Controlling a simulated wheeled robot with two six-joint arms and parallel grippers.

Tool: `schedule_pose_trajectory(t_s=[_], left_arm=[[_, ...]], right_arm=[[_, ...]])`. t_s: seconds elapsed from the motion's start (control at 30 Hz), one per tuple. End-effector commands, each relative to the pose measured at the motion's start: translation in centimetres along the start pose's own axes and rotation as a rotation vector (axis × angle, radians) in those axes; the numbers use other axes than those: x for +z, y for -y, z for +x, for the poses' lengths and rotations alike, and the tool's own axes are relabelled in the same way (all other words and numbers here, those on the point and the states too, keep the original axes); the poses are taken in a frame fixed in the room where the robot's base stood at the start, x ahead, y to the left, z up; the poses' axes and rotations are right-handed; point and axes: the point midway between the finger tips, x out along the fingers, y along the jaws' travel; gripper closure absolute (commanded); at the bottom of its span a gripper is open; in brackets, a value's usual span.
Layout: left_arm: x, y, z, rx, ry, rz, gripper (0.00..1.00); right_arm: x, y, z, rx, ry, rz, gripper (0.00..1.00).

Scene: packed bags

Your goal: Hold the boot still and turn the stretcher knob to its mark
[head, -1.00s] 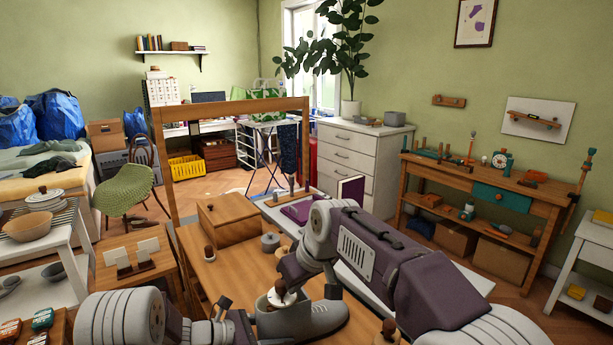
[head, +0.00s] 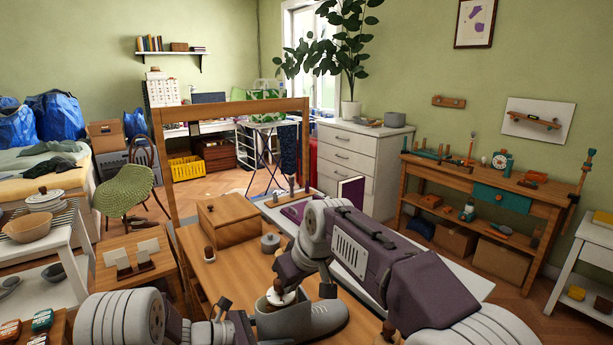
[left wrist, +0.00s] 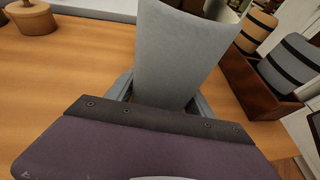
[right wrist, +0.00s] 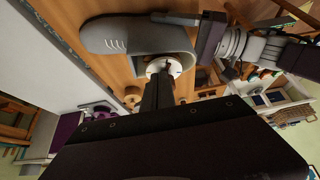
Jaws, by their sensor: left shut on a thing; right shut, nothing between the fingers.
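The stretcher knob (head: 281,297) is a pale disc in the boot's opening. In the right wrist view the knob (right wrist: 168,66) has small dark and red markings. My right gripper (right wrist: 160,78) is shut and empty, its tips at the knob; contact is unclear.
A wooden box (head: 230,220) and a grey round piece (head: 270,243) stand behind the boot on the bench. A wooden frame (head: 158,160) rises at the back. A card holder (head: 137,265) is at left.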

Motion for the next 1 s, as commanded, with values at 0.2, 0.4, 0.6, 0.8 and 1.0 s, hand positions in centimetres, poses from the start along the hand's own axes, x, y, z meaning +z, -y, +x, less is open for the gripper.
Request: schedule_pose_trajectory(t_s=[0.2, 0.4, 0.6, 0.8, 1.0], left_arm=[[0.0, 0.0, 0.0, -0.001, -0.001, 0.000, 1.00], [0.0, 0.0, 0.0, -0.001, -0.001, 0.000, 1.00], [0.0, 0.1, 0.0, -0.001, -0.001, 0.000, 1.00], [0.0, 0.1, 0.0, -0.001, -0.001, 0.000, 1.00], [0.0, 0.1, 0.0, -0.002, -0.001, 0.000, 1.00]], right_arm=[[0.0, 0.1, 0.0, 0.000, 0.000, 0.000, 1.00], [0.1, 0.4, -0.1, 0.000, -0.001, 0.000, 1.00], [0.1, 0.9, -0.1, 0.000, -0.001, -0.001, 1.00], [0.0, 1.4, 0.0, 0.000, 0.000, -0.001, 1.00], [0.0, 1.5, 0.0, 0.000, 0.000, -0.001, 1.00]])
